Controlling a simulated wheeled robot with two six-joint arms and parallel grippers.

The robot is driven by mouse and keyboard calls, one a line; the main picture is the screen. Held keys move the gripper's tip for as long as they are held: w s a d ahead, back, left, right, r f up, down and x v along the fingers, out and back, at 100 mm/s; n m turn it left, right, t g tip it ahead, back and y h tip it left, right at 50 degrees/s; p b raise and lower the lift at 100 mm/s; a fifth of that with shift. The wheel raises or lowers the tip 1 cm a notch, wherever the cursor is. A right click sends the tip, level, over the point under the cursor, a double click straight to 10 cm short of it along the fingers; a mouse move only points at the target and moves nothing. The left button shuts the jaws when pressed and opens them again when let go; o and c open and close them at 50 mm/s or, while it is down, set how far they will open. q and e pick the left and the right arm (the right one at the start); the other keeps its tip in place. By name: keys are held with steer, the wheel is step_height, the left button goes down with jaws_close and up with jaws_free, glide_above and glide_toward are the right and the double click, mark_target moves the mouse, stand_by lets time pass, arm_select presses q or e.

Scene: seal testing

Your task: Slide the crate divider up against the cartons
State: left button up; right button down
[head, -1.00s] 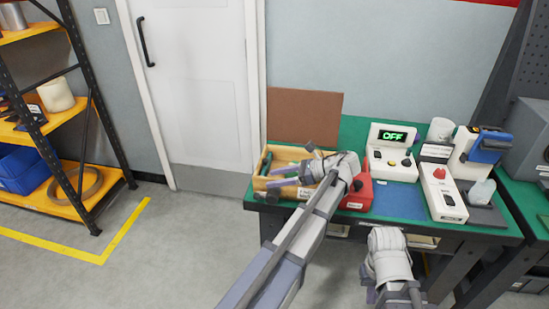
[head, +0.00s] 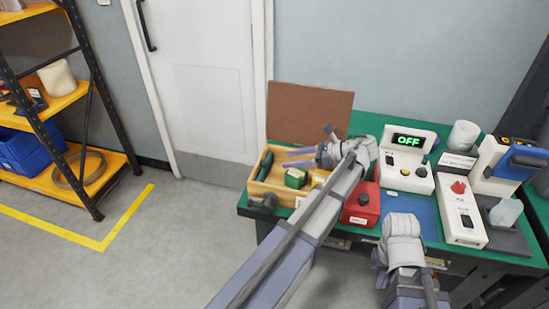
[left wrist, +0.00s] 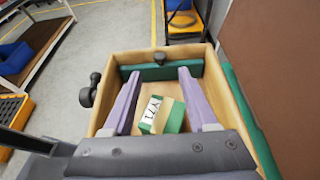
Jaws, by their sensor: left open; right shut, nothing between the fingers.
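An open wooden crate (head: 283,194) stands on the green bench. The crate divider (head: 263,165), a dark green slab with a dark knob, is near the crate's left end; in the left wrist view the divider (left wrist: 178,72) spans the far end.
A dark knob (head: 268,202) sticks out of the crate's front. A brown board (head: 308,112) stands behind the crate. A red box (head: 361,205), a tester reading OFF (head: 407,157) and other devices stand to the right. Left of the bench is open floor.

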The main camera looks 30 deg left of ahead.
mark_target(265, 162)
arm_select(q)
steer(key=b+x, duration=0.2)
steer(key=x, duration=0.4)
steer(key=shift+s+a+f+b, duration=0.1)
steer(key=shift+a+b, duration=0.1)
steer(key=shift+b, duration=0.1)
steer(key=shift+s+a+f, duration=0.1)
steer(key=shift+a+f, duration=0.1)
steer(key=shift+a, duration=0.4)
jaws_close()
stand_by(0.8)
